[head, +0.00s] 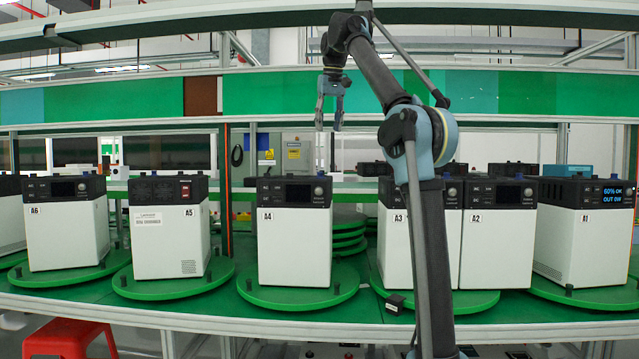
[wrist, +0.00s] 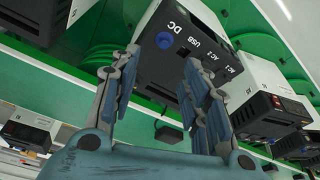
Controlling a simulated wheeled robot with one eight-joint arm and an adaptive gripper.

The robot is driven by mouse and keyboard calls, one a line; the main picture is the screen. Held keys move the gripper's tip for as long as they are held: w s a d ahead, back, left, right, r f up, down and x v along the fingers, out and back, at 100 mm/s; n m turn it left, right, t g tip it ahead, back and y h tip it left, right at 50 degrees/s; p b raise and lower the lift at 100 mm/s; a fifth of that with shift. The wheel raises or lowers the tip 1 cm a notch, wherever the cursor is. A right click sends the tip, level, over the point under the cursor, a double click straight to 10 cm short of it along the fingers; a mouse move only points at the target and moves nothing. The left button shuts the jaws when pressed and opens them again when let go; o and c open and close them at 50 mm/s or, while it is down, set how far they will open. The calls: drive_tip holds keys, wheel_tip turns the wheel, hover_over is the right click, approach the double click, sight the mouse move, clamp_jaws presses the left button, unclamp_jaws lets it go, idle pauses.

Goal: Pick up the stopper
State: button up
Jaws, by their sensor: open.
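In the wrist view, a small round dark-blue piece (wrist: 163,40) sits on the dark panel of a unit, beside the letters DC. It may be the stopper; I cannot be sure. My gripper (wrist: 163,62) is open and empty, and the blue piece shows between its fingertips but apart from them. In the head view my gripper (head: 329,128) points down, well above the units and near unit A4 (head: 295,245). The blue piece cannot be made out clearly there.
White units with black tops stand on green turntables, including A5 (head: 168,240), A3 (head: 397,250) and A1 (head: 578,245). Small black pegs stand at turntable rims. A black block (head: 394,302) lies before A3. An upper green-fronted shelf runs behind my gripper. A red stool (head: 65,338) stands lower left.

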sight(320, 178)
drive_tip(key=x, duration=0.5)
drive_tip(key=a+x, duration=0.1)
drive_tip(key=x, duration=0.5)
drive_tip(key=w+x, duration=0.1)
drive_tip(key=x, duration=0.4)
drive_tip(key=shift+a+f, duration=0.1)
drive_tip(key=shift+a, duration=0.15)
drive_tip(key=shift+c, duration=0.4)
drive_tip(key=c, duration=0.8)
